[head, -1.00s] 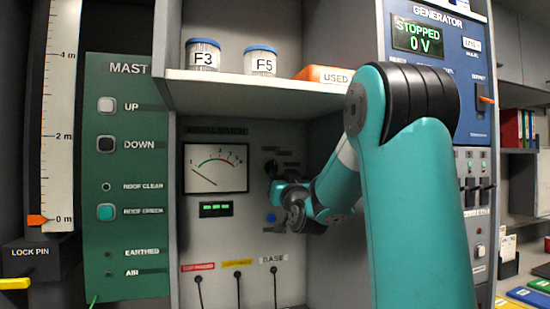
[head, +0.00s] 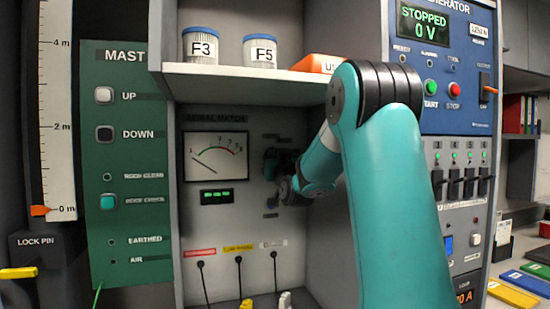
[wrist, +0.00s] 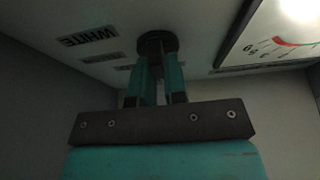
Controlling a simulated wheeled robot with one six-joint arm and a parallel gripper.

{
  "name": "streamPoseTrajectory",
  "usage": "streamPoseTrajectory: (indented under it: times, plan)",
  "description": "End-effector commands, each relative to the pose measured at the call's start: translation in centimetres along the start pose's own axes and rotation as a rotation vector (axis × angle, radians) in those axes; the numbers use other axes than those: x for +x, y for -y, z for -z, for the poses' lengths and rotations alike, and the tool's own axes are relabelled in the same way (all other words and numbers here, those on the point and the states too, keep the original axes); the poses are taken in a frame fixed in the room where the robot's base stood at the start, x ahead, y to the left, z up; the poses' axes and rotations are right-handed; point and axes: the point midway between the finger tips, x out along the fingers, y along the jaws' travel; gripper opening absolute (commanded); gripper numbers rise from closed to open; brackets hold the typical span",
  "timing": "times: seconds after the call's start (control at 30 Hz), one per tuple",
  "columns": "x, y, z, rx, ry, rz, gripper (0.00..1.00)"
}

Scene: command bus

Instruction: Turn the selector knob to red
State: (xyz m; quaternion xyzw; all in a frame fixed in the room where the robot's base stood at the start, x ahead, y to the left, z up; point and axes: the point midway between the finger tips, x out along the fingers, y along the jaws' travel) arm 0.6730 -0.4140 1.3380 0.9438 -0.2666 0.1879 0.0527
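The selector knob (wrist: 150,38) is a dark round knob on the grey panel in the wrist view. A label reading WHITE shows upside down to its left; the other labels around it are too blurred to read. My gripper (wrist: 158,62) is at the knob, its two teal fingers reaching the knob's front on either side of its dark middle part. A narrow gap shows between the fingers. I cannot tell whether they press on the knob. In the head view my gripper (head: 279,163) is against the panel, right of the meter, and mostly covers the knob.
The aerial match meter (head: 215,156) is just left of my gripper. A shelf (head: 255,80) with jars and an orange box (head: 318,64) juts out above. Cables with plugs (head: 246,304) hang below. The generator panel (head: 443,100) is at right, the green mast panel (head: 125,160) at left.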

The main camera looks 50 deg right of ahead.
Motion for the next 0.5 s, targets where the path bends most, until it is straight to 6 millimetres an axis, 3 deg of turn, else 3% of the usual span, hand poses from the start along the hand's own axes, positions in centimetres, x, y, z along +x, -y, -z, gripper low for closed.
streamPoseTrajectory:
  times: [0.5]
  plan:
    - [0.05, 0.29, 0.13, 0.163, 0.001, -0.065, 0.0]
